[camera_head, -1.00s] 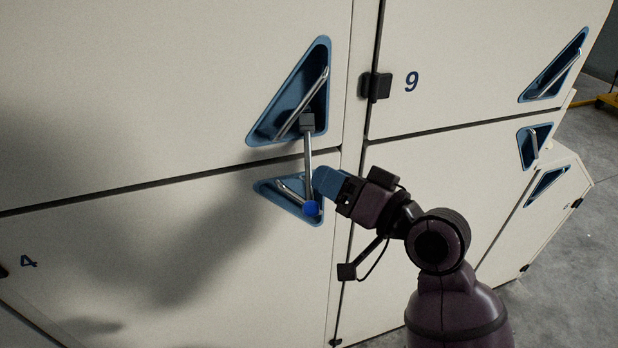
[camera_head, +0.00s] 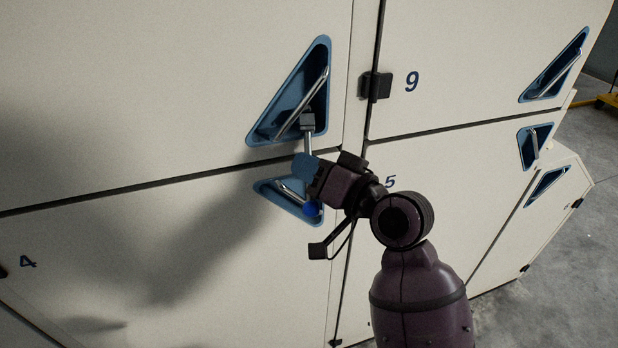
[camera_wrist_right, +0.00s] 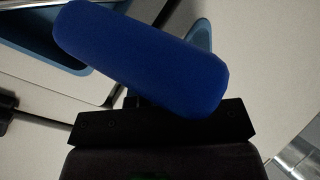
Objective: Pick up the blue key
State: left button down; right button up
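The blue key shows in the head view as a silver shaft (camera_head: 308,144) with a deep blue end (camera_head: 312,208). In the right wrist view a thick, deep blue rounded bar, which looks like the key's end (camera_wrist_right: 145,55), lies slantwise close in front of the black gripper body. Whether the fingers are open or touch the key cannot be seen. My left gripper is not in view.
Pale cabinet doors carry blue triangular recesses with silver handles, such as the upper recess (camera_head: 264,133). A black latch (camera_head: 376,87) sticks out beside the number 9. Grey floor (camera_head: 575,235) is open on the right, with something yellow (camera_head: 607,101) at the far edge.

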jog(key=shift+r, duration=0.1)
grip_shut()
jog(key=shift+s+d+r, duration=0.15)
jog(key=shift+d+r, duration=0.05)
jog(key=shift+r, duration=0.05)
jog(key=s+d+r+p, duration=0.2)
jog(key=s+d+r, duration=0.5)
jog(key=s+d, duration=0.2)
jog(key=shift+d+r+p, duration=0.25)
jog(key=shift+d+p, duration=0.15)
jog(key=shift+d, duration=0.2)
jog(key=shift+w, duration=0.1)
jog(key=shift+w+r, duration=0.1)
jog(key=shift+r, duration=0.05)
jog(key=shift+w+d+r+m+t+h, duration=0.3)
jog(key=shift+w+d+m+t+h, duration=0.3)
jog(key=shift+w+m+t+h, duration=0.15)
